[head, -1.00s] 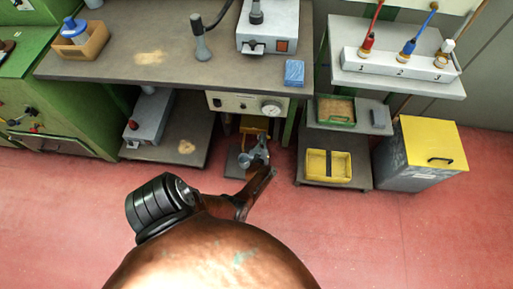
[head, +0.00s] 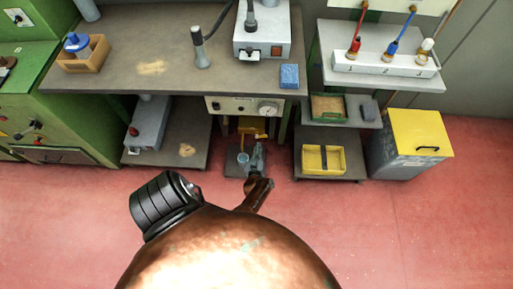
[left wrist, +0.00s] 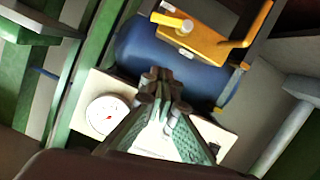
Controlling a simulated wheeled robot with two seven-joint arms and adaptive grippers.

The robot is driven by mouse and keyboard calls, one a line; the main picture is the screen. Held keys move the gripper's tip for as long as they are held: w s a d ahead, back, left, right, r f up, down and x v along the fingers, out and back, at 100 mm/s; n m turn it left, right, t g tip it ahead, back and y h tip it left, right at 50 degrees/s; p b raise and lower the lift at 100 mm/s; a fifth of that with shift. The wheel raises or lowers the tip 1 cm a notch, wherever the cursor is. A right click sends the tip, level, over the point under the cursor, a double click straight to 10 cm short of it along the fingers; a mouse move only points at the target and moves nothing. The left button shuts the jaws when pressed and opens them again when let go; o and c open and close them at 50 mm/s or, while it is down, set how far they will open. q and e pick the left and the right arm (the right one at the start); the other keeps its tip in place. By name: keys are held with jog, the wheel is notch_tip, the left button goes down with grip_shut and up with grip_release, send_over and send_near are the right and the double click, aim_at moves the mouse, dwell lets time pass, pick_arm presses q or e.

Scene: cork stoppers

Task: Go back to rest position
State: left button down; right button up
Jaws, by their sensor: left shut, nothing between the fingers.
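My left gripper (head: 257,150) is at the end of my copper-coloured arm, in the gap under the workbench, in front of the low opening below the gauge panel (head: 241,106). It is shut and holds nothing. In the left wrist view its closed fingers (left wrist: 160,82) point toward a blue tank (left wrist: 190,68) with a yellow handle (left wrist: 205,30). I cannot tell whether they touch it. My right gripper does not show.
The workbench (head: 165,60) is above and behind the gripper. A lower shelf (head: 170,145) is at left. A trolley (head: 333,173) with a yellow tray (head: 323,158) and a yellow-lidded bin (head: 415,140) are at right. The red floor (head: 410,220) in front is clear.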

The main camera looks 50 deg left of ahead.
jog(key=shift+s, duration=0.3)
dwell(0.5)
